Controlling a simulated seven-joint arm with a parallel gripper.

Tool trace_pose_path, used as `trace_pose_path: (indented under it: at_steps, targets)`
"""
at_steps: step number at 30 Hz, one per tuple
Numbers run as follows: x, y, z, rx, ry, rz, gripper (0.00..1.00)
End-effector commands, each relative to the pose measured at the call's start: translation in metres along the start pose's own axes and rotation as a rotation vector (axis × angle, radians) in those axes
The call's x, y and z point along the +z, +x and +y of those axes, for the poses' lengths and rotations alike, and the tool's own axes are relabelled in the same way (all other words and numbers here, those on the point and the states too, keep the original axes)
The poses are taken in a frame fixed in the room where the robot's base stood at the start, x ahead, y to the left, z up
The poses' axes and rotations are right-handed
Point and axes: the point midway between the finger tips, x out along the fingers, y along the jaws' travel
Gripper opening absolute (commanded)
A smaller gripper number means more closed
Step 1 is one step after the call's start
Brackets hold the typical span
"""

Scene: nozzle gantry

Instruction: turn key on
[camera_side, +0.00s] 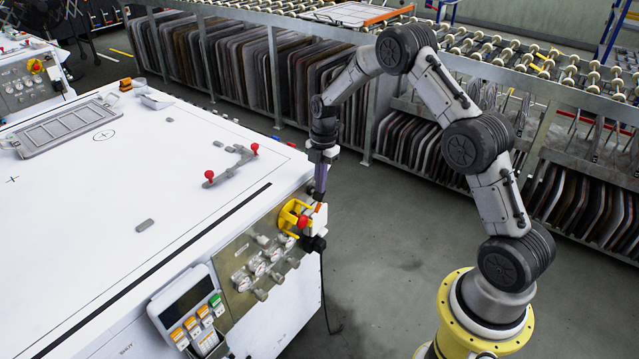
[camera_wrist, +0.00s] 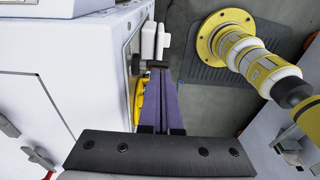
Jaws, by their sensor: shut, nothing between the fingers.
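My gripper (camera_side: 319,197) points down at the right-hand corner of the white machine, beside its control panel (camera_side: 262,262). Its purple fingers are shut and empty; they also show in the wrist view (camera_wrist: 159,74). A yellow ring-shaped part (camera_side: 292,213) with a red knob (camera_side: 303,222) is on the panel's upper right end, close to the fingertips. The yellow part shows in the wrist view (camera_wrist: 138,101) just left of the fingers. I cannot make out a key clearly. I cannot tell whether the fingers touch anything.
The panel carries several gauges and knobs, with a keypad box (camera_side: 188,308) to the left. The white machine top (camera_side: 120,180) holds a red-knobbed clamp (camera_side: 232,165). Grey floor (camera_side: 390,230) is free to the right; racks (camera_side: 270,65) stand behind.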

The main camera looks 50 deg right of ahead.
Motion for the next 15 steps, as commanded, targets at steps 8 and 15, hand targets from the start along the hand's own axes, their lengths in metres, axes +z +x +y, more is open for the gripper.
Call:
trace_pose_path:
  at_steps: [8,15]
  targets:
    - [0.0045,0.0,0.0,0.0,0.002,0.072,0.0]
    - [0.0072,0.0,-0.0001,0.0,0.002,0.137,0.0]
